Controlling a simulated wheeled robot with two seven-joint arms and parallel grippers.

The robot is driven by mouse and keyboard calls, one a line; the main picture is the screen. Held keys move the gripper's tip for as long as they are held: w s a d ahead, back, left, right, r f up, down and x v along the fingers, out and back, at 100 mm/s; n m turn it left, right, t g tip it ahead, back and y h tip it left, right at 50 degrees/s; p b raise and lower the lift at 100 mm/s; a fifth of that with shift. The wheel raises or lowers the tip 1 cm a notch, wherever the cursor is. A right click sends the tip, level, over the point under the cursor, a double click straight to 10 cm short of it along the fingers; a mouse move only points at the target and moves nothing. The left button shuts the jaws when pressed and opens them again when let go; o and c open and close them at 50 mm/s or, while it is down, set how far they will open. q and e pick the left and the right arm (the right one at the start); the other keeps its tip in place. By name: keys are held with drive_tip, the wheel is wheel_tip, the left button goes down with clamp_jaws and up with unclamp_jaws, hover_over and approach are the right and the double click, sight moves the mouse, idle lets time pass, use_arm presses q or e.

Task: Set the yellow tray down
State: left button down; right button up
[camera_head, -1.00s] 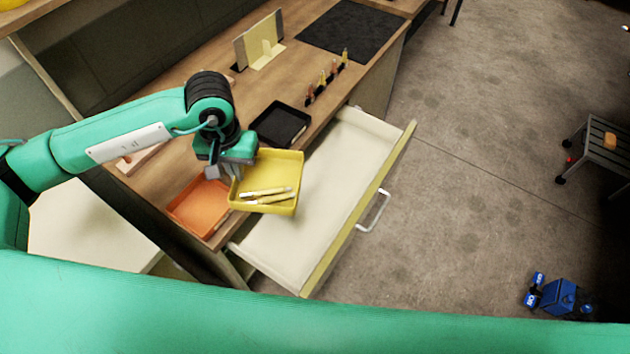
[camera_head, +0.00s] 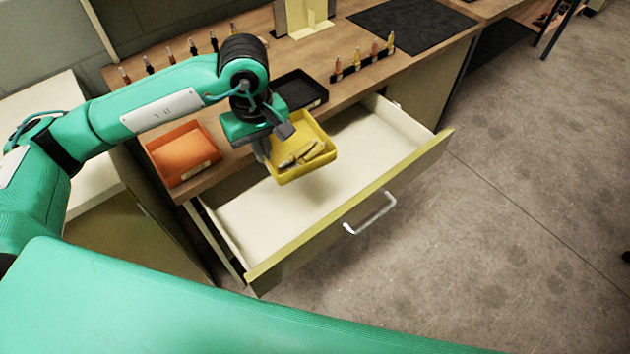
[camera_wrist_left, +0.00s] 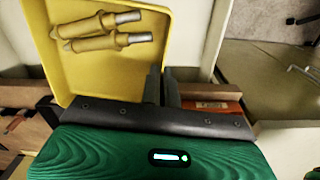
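The yellow tray (camera_head: 318,164) hangs in the head view above the open drawer (camera_head: 280,216), tilted a little, with yellow-handled tools (camera_head: 303,155) in it. My left gripper (camera_head: 268,150) is at the tray's left side. In the left wrist view the tray (camera_wrist_left: 110,68) fills the upper left, with two of the tools (camera_wrist_left: 105,30) lying in it. There the two dark fingers of my left gripper (camera_wrist_left: 163,88) stand close together at the tray's wall and look closed on it. My right gripper is not seen.
An orange tray (camera_head: 182,155) sits on the wooden workbench left of the drawer. A black tray (camera_head: 300,91) lies behind the yellow one. Upright tools stand in a rack (camera_head: 362,66). The drawer's interior looks empty, and its front has a metal handle (camera_head: 371,213).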

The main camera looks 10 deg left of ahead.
use_arm(q)
drive_tip(key=shift+w+d+f+n+b, duration=0.1)
drive_tip(key=shift+f+n+b, duration=0.6)
drive_tip(key=shift+f+b, duration=0.05)
drive_tip(key=shift+f, duration=0.25)
drive_tip(key=p, duration=0.2)
hover_over(277, 214)
wheel_tip(277, 214, down, 15)
wheel_tip(277, 214, down, 4)
drive_tip(key=shift+f, duration=0.2)
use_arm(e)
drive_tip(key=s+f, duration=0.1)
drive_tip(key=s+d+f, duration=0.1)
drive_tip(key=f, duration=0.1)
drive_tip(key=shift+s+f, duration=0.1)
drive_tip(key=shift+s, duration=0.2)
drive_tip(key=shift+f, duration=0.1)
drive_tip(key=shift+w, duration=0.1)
